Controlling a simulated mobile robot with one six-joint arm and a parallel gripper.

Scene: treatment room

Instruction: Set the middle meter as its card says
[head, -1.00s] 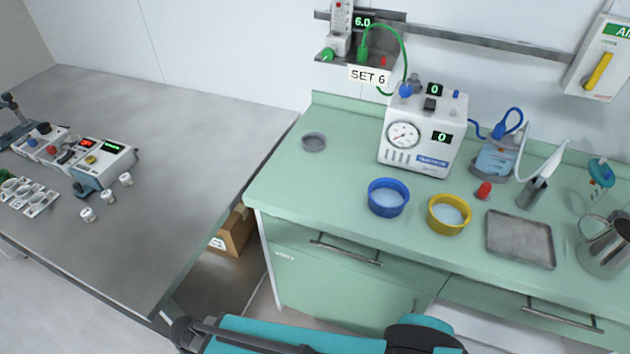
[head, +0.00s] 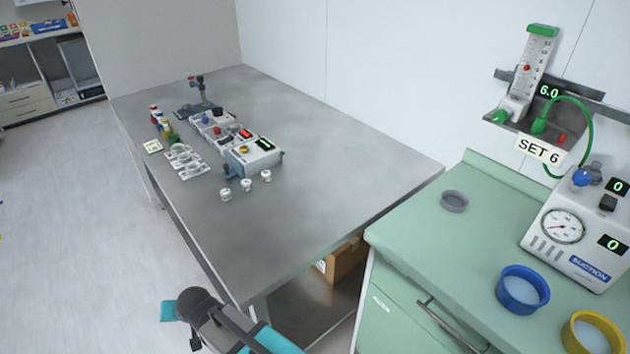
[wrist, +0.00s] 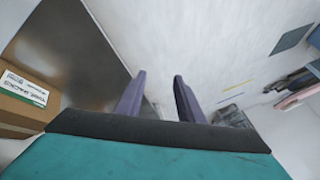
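A flowmeter (head: 529,70) with a green cap and a clear scaled tube stands on a small shelf at the wall rail, at the upper right of the head view. Its small display (head: 549,91) reads 6.0. A card (head: 539,151) below it says SET 6. A green knob (head: 501,117) is at its lower left, and a green hose loops down from beside it. No other meter of this kind is in view, so I cannot tell its place in a row. My gripper (wrist: 159,78) is open and empty in the wrist view, pointing toward the floor, away from the flowmeter.
A green counter (head: 405,235) carries a suction unit (head: 580,240), a blue bowl (head: 522,290), a yellow bowl (head: 590,334) and a grey dish (head: 454,201). A grey table (head: 320,165) with small devices stands left. A cardboard box (wrist: 22,100) is below. Floor at left is clear.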

